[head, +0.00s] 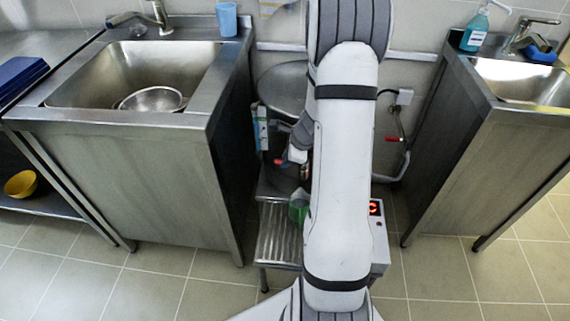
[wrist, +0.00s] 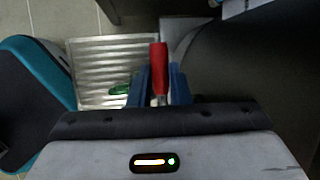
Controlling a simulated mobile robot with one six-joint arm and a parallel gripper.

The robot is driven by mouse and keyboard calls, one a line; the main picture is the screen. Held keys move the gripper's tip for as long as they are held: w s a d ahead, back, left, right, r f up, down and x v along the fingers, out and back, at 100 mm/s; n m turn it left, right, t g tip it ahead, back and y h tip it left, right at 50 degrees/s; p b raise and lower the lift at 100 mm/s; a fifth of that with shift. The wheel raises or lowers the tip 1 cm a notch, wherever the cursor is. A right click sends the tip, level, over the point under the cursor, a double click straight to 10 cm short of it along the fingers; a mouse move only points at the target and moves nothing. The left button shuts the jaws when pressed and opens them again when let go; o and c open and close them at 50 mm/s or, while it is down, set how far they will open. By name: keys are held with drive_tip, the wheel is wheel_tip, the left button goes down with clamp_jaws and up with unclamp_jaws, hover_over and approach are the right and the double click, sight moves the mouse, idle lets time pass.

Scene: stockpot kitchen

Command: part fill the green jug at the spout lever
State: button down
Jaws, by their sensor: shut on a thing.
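My gripper (wrist: 161,84) is shut on a red lever (wrist: 158,65), which stands between its blue fingers in the wrist view. A bit of red also shows beside the end of my arm in the head view. The green jug (head: 298,208) stands low on a ribbed metal stand (head: 275,245), partly hidden by my arm. The jug (wrist: 121,89) also shows in the wrist view, left of the fingers and mostly covered. The spout's mouth and the level in the jug cannot be made out.
A large steel pot (head: 280,85) stands behind my arm. A steel sink cabinet (head: 130,160) is close on the left, another (head: 455,150) on the right. A box with a red display (head: 376,207) sits right of my arm. Tiled floor is clear in front.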

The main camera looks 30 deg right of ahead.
drive_tip(key=shift+w+d+r, duration=0.1)
drive_tip(key=shift+w, duration=0.1)
drive_tip(key=c, duration=1.4)
unclamp_jaws()
drive_tip(key=shift+o, duration=0.2)
drive_tip(key=p+v, duration=0.2)
drive_tip(key=v, duration=0.5)
drive_tip(key=shift+s+r+p, duration=0.25)
drive_tip(key=shift+r+p, duration=0.05)
drive_tip(key=shift+p, duration=0.05)
drive_tip(key=s+a+r+n+p, duration=0.2)
drive_tip(key=a+r+n+p, duration=0.3)
drive_tip(key=a+r+n, duration=0.5)
drive_tip(key=s+a+r+n+h+p, duration=0.1)
drive_tip(key=s+a+r+n+p, duration=0.3)
drive_tip(key=s+r+n, duration=0.3)
drive_tip(key=s+a+r+n+g+h+p, duration=0.1)
drive_tip(key=s+a+r+n+p, duration=0.3)
drive_tip(key=r, duration=0.9)
drive_tip(key=s+n+p, duration=0.1)
drive_tip(key=s+n, duration=0.2)
drive_tip(key=s, duration=0.2)
drive_tip(key=shift+s+a+r+g+h, duration=0.15)
drive_tip(key=shift+a+r+g+h, duration=0.15)
drive_tip(key=shift+a, duration=0.05)
